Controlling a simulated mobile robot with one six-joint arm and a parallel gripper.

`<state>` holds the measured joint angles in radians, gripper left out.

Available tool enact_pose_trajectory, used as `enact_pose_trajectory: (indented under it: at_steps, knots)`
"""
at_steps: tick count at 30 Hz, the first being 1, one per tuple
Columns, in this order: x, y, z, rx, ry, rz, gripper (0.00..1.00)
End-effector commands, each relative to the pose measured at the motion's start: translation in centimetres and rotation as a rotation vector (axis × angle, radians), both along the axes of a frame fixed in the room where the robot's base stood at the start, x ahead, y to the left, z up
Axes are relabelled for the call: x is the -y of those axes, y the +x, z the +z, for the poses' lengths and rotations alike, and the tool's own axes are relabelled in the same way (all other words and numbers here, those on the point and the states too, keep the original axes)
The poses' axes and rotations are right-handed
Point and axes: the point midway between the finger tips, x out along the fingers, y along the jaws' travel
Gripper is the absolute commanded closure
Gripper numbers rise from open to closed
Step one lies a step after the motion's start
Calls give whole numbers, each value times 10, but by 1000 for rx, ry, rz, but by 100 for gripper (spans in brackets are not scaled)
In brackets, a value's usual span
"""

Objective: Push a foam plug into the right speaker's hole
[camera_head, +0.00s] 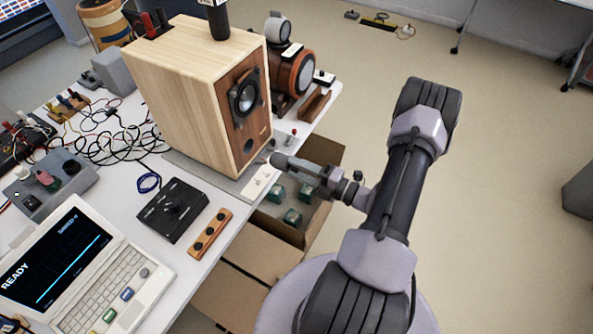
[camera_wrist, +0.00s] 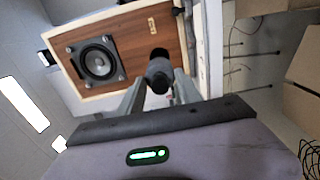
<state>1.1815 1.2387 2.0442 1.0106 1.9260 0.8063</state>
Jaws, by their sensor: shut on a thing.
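The wooden speaker (camera_head: 180,95) stands on the table, its brown front facing my arm. It has a round driver (camera_head: 245,93) and a dark round hole (camera_head: 248,146) low on the front. In the wrist view the driver (camera_wrist: 97,62) is left of the hole (camera_wrist: 160,52). My gripper (camera_wrist: 158,84) is shut on a dark grey foam plug (camera_wrist: 159,72), pointing at the speaker front. The plug's end overlaps the hole's near edge in that view; I cannot tell whether it touches. In the head view my gripper (camera_head: 290,163) is just right of the hole.
A cardboard box (camera_head: 325,150) with several green blocks is below my gripper. A black control box (camera_head: 172,210), a wooden strip (camera_head: 210,234) and a laptop (camera_head: 75,265) lie on the table. A round orange-brown device (camera_head: 298,74) stands behind the speaker.

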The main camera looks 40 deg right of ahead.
Motion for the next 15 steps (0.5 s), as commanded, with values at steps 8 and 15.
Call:
enact_pose_trajectory:
  at_steps: [8,15]
  knots:
    - [-11,30,-1,-1,0,5,100]
    - [-20,55,0,0,0,5,100]
